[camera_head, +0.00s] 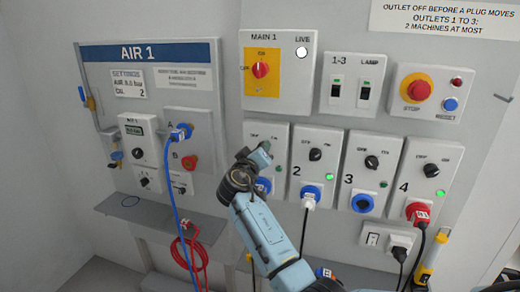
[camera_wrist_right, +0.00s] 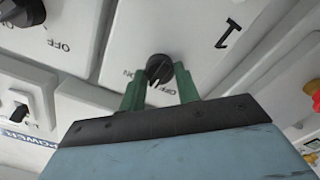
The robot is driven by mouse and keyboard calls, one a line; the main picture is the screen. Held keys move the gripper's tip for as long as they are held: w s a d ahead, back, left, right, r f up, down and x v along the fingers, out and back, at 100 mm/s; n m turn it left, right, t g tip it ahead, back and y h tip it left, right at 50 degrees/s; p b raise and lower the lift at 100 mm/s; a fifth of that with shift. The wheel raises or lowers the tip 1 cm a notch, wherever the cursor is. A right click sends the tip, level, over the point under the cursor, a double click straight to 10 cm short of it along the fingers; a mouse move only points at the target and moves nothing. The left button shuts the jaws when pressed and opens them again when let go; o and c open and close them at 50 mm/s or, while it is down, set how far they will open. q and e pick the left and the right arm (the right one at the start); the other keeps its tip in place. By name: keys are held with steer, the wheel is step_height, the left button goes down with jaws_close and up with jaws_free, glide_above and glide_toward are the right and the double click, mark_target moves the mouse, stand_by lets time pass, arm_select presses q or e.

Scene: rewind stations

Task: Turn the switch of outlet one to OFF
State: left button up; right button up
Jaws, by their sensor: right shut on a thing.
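The outlet one panel (camera_head: 277,140) is largely covered by my right arm in the head view, and its switch is hidden there. A green lamp (camera_head: 278,170) is lit on it. My right gripper (camera_head: 258,155) is at this panel. In the right wrist view the black round switch of outlet one (camera_wrist_right: 159,67) sits between the green fingertips of my right gripper (camera_wrist_right: 160,82), which is shut on it. ON and OFF lettering shows beside the switch, and the numeral 1 stands upside down at upper right. The switch's exact pointing is hard to tell. My left gripper is not in view.
Outlet two (camera_head: 315,140), outlet three (camera_head: 373,145) and outlet four (camera_head: 430,155) stand in a row to the right. The MAIN 1 switch (camera_head: 260,69) is above. A blue hose (camera_head: 177,215) hangs at left from the AIR 1 board (camera_head: 205,50).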

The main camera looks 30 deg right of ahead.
steer(key=shift+f+n+p, duration=0.15)
steer(key=shift+n+p, duration=2.35)
steer(key=shift+n, duration=2.4)
steer(key=o, duration=1)
steer(key=shift+a, duration=0.1)
steer(key=v, duration=1.3)
steer(key=shift+s, duration=0.2)
steer(key=shift+w, duration=0.1)
